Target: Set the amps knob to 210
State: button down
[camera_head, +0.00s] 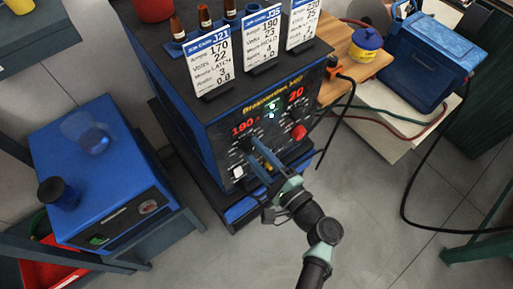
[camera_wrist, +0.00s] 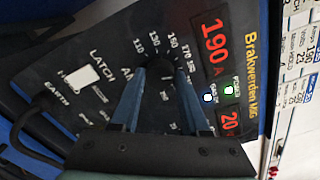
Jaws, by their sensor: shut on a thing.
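The welder (camera_head: 245,125) stands on a dark cart, its front panel facing me. Its red amps display (camera_head: 243,126) reads 190, and this also shows in the wrist view (camera_wrist: 214,42). The black amps knob (camera_wrist: 160,68) sits amid a printed dial on the panel. My gripper (camera_head: 252,146) is at the panel's left dial, and in the wrist view its two blue fingers (camera_wrist: 152,85) are shut on the amps knob. The fingers cover part of the dial marks. A second red display (camera_wrist: 229,122) reads 20.
Job cards (camera_head: 262,40) stand on top of the welder, marked J21, J35 and one partly cut off. A red knob (camera_head: 299,132) is at the panel's right. A white switch (camera_wrist: 82,76) is beside LATCH. A cable hangs at right. A blue cabinet (camera_head: 95,160) stands left.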

jog(key=m+p, duration=0.1)
jog(key=m, duration=0.2)
jog(key=shift+r+p, duration=0.1)
jog(key=shift+p, duration=0.3)
jog(key=shift+m+p, duration=0.6)
jog(key=shift+m, duration=0.8)
jog(key=shift+c, duration=2)
grip_release()
jog(key=v, duration=1.3)
